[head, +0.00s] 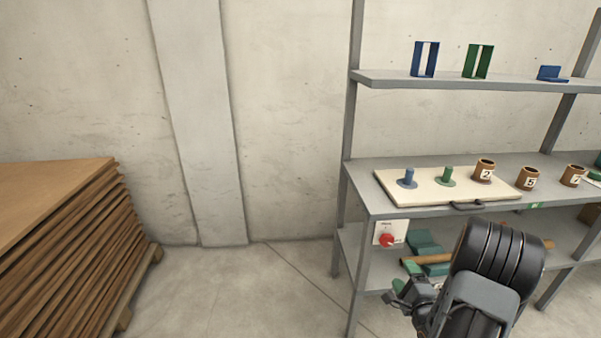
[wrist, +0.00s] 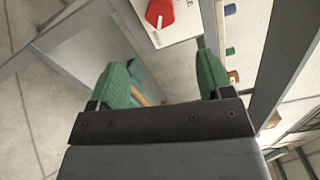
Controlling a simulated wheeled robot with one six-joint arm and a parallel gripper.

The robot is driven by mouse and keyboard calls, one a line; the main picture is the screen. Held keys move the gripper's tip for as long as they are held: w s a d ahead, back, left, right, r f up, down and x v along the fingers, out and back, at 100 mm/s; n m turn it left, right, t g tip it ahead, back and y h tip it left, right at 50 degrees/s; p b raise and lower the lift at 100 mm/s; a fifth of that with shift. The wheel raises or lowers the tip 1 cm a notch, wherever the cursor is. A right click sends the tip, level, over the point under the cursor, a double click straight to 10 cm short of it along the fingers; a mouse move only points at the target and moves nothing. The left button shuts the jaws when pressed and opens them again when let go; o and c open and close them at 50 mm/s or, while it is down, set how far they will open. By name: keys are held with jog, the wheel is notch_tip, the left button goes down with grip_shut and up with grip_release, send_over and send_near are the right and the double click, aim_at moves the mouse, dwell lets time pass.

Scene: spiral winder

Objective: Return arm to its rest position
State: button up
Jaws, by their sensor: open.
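My gripper (wrist: 163,82) has two green fingers, spread apart with nothing held between them in the wrist view. In the head view my gripper (head: 396,285) is at the lower right, in front of the shelf's left part and below the middle shelf's edge. My dark arm covers part of the lower shelf. A red knob (head: 387,240) on a white panel (head: 379,226) is on the shelf's front left, a little above my gripper; it also shows at the top of the wrist view (wrist: 160,12).
The grey shelf rack (head: 362,180) stands at right. Stacked brown boards (head: 60,200) stand at left. Open floor (head: 240,290) lies between.

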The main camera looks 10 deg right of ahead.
jog(key=s+d+f+n+g+h, duration=0.1)
jog(key=s+d+f+n+g, duration=0.1)
jog(key=s+f+n+g, duration=0.4)
jog(key=s+a+r+n+g+y+p, duration=0.1)
jog(key=a+r+n+g+p, duration=0.1)
jog(key=a+r+n+p, duration=0.3)
jog(key=s+a+r+n+g+y+p, duration=0.1)
jog(key=a+r+n+p, duration=0.4)
jog(key=a+r, duration=0.7)
jog(key=s+a+r+n+g+y+p, duration=0.1)
jog(key=s+a+r+n+g+p, duration=0.2)
jog(key=r, duration=1.7)
jog(key=a+n+g+p, duration=0.2)
jog(key=a+n+p, duration=0.1)
jog(key=a+p, duration=0.2)
jog(key=shift+a+r+y+p, duration=0.3)
jog(key=shift+a+p, duration=0.05)
jog(key=shift+a, duration=0.5)
jog(key=shift+s, duration=0.1)
